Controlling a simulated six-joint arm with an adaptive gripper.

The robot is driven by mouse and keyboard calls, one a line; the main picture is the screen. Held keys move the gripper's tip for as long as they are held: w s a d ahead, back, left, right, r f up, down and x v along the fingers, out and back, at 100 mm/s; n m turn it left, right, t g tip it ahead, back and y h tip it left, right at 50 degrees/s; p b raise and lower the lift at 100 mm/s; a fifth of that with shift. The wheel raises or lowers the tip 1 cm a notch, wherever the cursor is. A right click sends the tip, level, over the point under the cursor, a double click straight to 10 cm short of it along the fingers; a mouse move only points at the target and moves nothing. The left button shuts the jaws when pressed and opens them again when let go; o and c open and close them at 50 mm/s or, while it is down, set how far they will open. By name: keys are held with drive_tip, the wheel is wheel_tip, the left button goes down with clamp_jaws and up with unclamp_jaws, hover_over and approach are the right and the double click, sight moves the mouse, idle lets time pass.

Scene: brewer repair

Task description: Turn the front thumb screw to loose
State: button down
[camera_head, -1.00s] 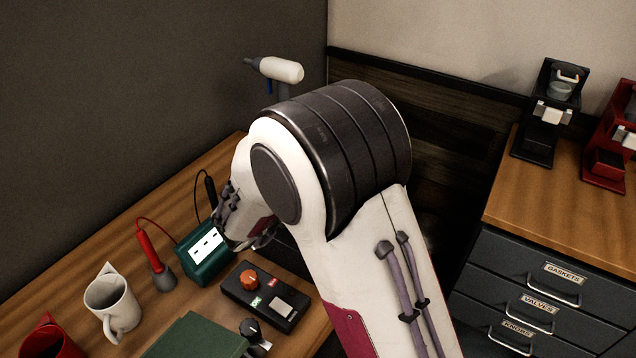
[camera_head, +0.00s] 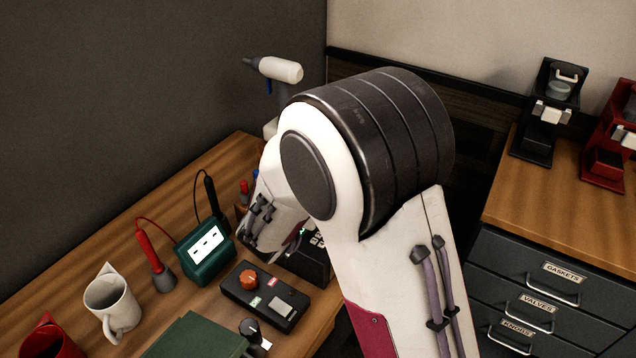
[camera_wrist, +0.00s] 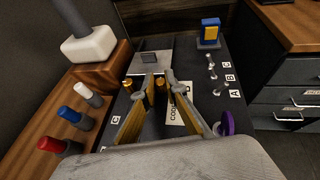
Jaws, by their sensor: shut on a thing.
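In the wrist view, my gripper (camera_wrist: 161,80) reaches over a dark unit (camera_wrist: 205,62) with a pale plate on it. Its two yellowish fingers with grey tips are closed around a small brass thumb screw (camera_wrist: 160,86). The tips hide part of the screw, so how far it is turned cannot be told. In the head view, my arm hides the fingertips and the screw.
A purple ring (camera_wrist: 227,124) and a blue-and-yellow block (camera_wrist: 209,33) are on the unit's right side. Red, blue and white-capped pieces stand at left. In the head view, a control box (camera_head: 265,296), a green meter (camera_head: 207,250) and a mug (camera_head: 112,305) stand nearby.

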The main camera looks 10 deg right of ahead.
drive_tip(key=shift+r+n+y, duration=0.1)
drive_tip(key=shift+n+y, duration=0.3)
drive_tip(key=c, duration=2)
unclamp_jaws()
drive_tip(key=shift+c, duration=0.2)
drive_tip(key=shift+v, duration=5.95)
drive_tip(key=shift+s+d, duration=0.1)
drive_tip(key=shift+s, duration=0.05)
